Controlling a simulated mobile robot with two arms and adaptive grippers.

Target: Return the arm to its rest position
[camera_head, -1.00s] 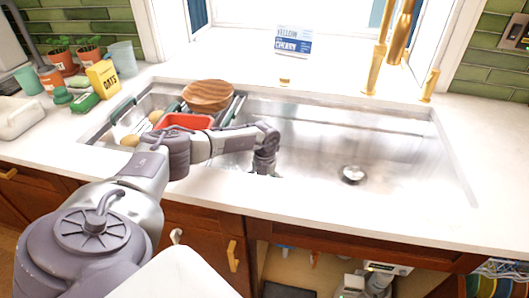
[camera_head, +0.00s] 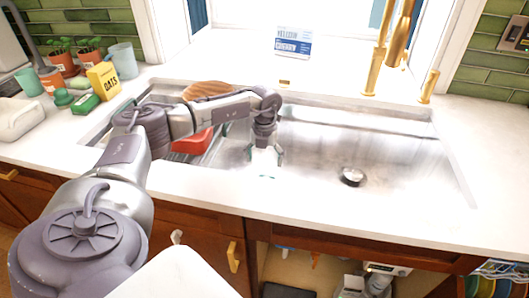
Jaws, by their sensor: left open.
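My left arm comes in from the lower left and reaches over the left part of the sink. My left gripper (camera_head: 264,156) hangs pointing down above the steel sink basin (camera_head: 330,140). Its fingers are apart and nothing shows between them. The arm hides much of the drying rack and of what stands in it. My right gripper is not in view.
A wooden bowl (camera_head: 205,89) and a red container (camera_head: 192,141) show partly behind the arm. A yellow oats box (camera_head: 104,80), potted plants (camera_head: 62,62) and cups stand on the left counter. A gold faucet (camera_head: 388,45) rises behind the sink. The right basin is clear.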

